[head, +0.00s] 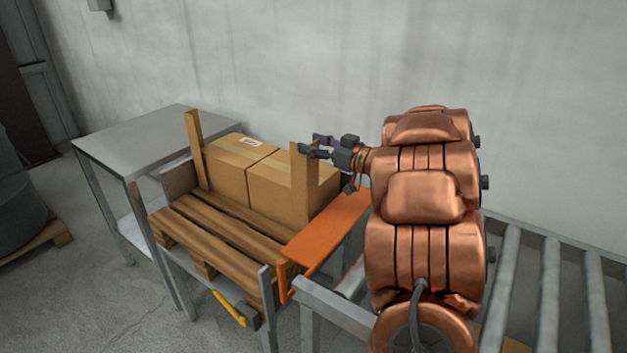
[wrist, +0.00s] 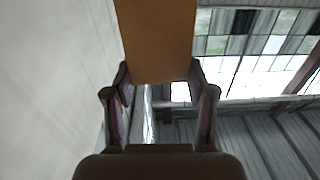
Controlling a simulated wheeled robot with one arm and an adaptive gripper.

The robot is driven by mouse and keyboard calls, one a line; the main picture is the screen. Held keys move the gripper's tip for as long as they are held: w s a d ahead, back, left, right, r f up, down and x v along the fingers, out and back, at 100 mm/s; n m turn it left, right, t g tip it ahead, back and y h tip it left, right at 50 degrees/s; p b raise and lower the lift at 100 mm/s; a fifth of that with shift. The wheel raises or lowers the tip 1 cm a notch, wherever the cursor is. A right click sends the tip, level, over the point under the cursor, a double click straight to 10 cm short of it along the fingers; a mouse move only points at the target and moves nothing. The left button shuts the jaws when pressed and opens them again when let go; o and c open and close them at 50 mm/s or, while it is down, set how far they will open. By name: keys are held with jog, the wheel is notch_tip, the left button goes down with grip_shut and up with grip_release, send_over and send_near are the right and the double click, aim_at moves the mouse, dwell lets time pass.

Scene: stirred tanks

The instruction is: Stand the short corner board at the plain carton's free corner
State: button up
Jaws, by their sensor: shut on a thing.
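My gripper (head: 312,147) is shut on the upper part of a brown corner board (head: 304,190), seen in the head view. The board is upright in front of the plain carton's (head: 270,186) near corner. I cannot tell whether it touches the carton or whether its foot rests on the pallet. In the wrist view the board (wrist: 157,40) shows between the two fingers of my gripper (wrist: 160,90). Another corner board (head: 193,148) stands upright at the near left corner of the labelled carton (head: 228,165), beside the plain one.
Both cartons sit on a wooden pallet (head: 215,235) with bare slats in front. An orange plate (head: 325,235) lies along the pallet's right side. A metal table (head: 155,140) stands at the left and a roller conveyor (head: 550,285) at the right. A wall is behind.

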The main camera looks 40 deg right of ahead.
aim_at(313, 174)
jog(key=shift+f+b, duration=0.6)
jog(key=shift+f, duration=4.15)
jog(key=o, duration=1.4)
jog(key=shift+f, duration=0.15)
jog(key=shift+c, duration=0.2)
jog(key=shift+s, duration=0.1)
jog(key=shift+r, duration=0.5)
jog(key=v, duration=0.7)
jog(key=shift+r+p, duration=0.3)
jog(key=shift+p, duration=0.05)
jog(key=shift+s+d, duration=0.1)
